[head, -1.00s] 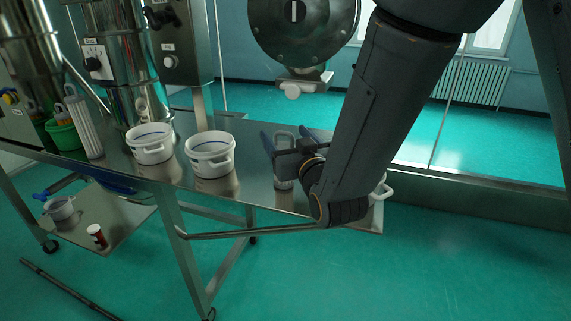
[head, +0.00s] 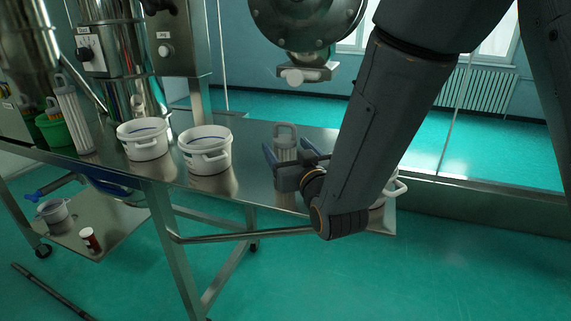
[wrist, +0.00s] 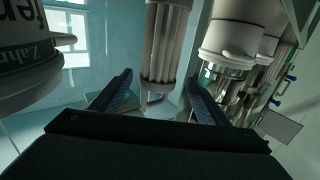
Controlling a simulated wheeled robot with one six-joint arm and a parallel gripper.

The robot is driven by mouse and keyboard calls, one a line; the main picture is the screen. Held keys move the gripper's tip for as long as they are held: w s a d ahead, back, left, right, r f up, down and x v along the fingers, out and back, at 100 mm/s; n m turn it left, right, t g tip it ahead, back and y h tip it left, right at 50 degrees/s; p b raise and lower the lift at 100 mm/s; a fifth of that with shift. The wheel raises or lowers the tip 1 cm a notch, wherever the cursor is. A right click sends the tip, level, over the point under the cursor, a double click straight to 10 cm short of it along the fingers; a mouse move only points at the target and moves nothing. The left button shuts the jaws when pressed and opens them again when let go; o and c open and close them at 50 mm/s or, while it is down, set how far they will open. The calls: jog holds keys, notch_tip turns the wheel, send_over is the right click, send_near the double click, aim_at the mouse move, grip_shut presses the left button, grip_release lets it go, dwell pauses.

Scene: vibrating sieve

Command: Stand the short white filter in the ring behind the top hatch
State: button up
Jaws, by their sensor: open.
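The short white filter (head: 286,144), pleated with a loop handle on top, stands upright on the steel table. My gripper (head: 288,160) is open, low beside the filter, with its fingers spread towards either side of it. In the wrist view the filter (wrist: 165,45) appears between the two open fingers (wrist: 157,82), with gaps to both, so it is not gripped. A round metal hatch (head: 305,20) hangs above at the top of the head view. I cannot make out a ring behind it.
Two white buckets (head: 144,140) (head: 205,149) stand left of the filter on the table (head: 245,170). A taller white filter (head: 73,120) and a green bucket (head: 55,130) are farther left. A white handled container (head: 398,188) is partly hidden behind my arm.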

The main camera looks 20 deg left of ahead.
aim_at(280, 137)
jog(key=shift+p+x, duration=1.35)
jog(key=shift+x, duration=2.2)
jog(key=shift+w+d+f, duration=0.1)
jog(key=shift+c, duration=0.2)
jog(key=c, duration=1.3)
